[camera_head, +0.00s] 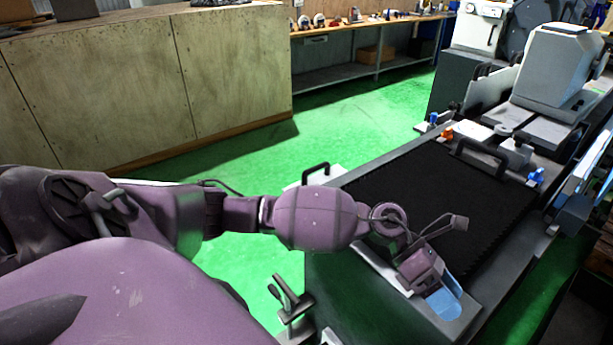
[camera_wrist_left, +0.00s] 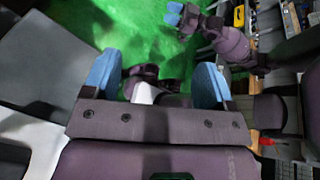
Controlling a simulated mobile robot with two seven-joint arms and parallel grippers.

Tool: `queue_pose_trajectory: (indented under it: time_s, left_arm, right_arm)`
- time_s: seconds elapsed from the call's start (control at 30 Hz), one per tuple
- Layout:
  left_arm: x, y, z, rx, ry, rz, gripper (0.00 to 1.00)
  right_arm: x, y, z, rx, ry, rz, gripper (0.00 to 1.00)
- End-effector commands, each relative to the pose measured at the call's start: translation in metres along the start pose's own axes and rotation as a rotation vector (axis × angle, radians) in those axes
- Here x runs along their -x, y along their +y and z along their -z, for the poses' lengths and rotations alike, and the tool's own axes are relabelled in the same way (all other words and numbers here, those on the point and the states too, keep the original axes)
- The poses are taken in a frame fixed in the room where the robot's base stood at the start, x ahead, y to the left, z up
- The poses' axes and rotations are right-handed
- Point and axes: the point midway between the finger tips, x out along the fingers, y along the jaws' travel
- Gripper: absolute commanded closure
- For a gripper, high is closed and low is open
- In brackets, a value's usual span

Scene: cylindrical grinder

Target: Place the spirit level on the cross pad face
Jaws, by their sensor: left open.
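My left gripper (camera_head: 444,298) hangs over the near end of the grinder's table in the head view, its blue fingers pointing down and right. In the left wrist view its two blue fingers stand wide apart with nothing held between them (camera_wrist_left: 156,66). Another purple arm of mine with blue fingertips, my right gripper (camera_wrist_left: 182,16), shows small at the top of that view; its jaw gap is unclear. I cannot make out the spirit level with certainty. A small yellow object (camera_wrist_left: 239,15) shows at the top right of the wrist view, too small to identify. I cannot tell which surface is the cross pad face.
A black ribbed cover (camera_head: 430,195) with a black handle spans the machine bed. Blue and orange fittings and a grey machine head (camera_head: 560,65) stand beyond it. A wooden cabinet (camera_head: 150,85) stands at the left, a workbench (camera_head: 370,30) behind. Green floor (camera_head: 340,125) between is clear.

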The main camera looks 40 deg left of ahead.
Motion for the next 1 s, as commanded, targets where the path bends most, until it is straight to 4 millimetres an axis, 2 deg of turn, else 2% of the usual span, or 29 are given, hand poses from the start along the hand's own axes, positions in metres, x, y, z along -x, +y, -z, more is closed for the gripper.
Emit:
queue_pose_trajectory:
  time_s: [0.03, 0.17, 0.33, 0.47, 0.57, 0.67, 0.73, 0.9, 1.0]
  left_arm:
    - [-0.009, -0.008, -0.001, 0.1, -0.114, 0.033, 0.21]
    - [-0.013, -0.015, -0.011, 0.37, -0.398, 0.096, 0.21]
    - [0.003, -0.007, -0.009, 0.755, -0.757, 0.164, 0.21]
    - [0.025, 0.008, 0.012, 1.066, -1.024, 0.209, 0.21]
    - [0.045, 0.022, 0.04, 1.31, -1.227, 0.242, 0.21]
    - [0.065, 0.034, 0.081, 1.553, -1.428, 0.271, 0.21]
    - [0.077, 0.039, 0.115, 1.725, -1.569, 0.295, 0.21]
    - [0.098, 0.037, 0.205, 2.099, -1.887, 0.35, 0.21]
    - [0.103, 0.028, 0.248, 2.259, -2.028, 0.381, 0.21]
  right_arm:
    - [0.001, 0.0, -0.002, 0.0, -0.005, -0.001, 0.57]
    - [0.002, 0.0, -0.005, -0.001, -0.01, -0.001, 0.57]
    - [0.002, 0.0, -0.005, -0.001, -0.009, -0.001, 0.57]
    - [0.001, 0.0, -0.002, -0.001, -0.004, -0.001, 0.57]
    - [0.0, 0.0, 0.001, 0.0, 0.002, 0.0, 0.57]
    - [-0.001, 0.0, 0.005, 0.001, 0.01, 0.001, 0.57]
    - [-0.002, 0.0, 0.007, 0.001, 0.014, 0.001, 0.57]
    - [-0.003, -0.001, 0.009, 0.001, 0.017, 0.002, 0.57]
    - [-0.003, -0.001, 0.008, 0.001, 0.016, 0.002, 0.57]
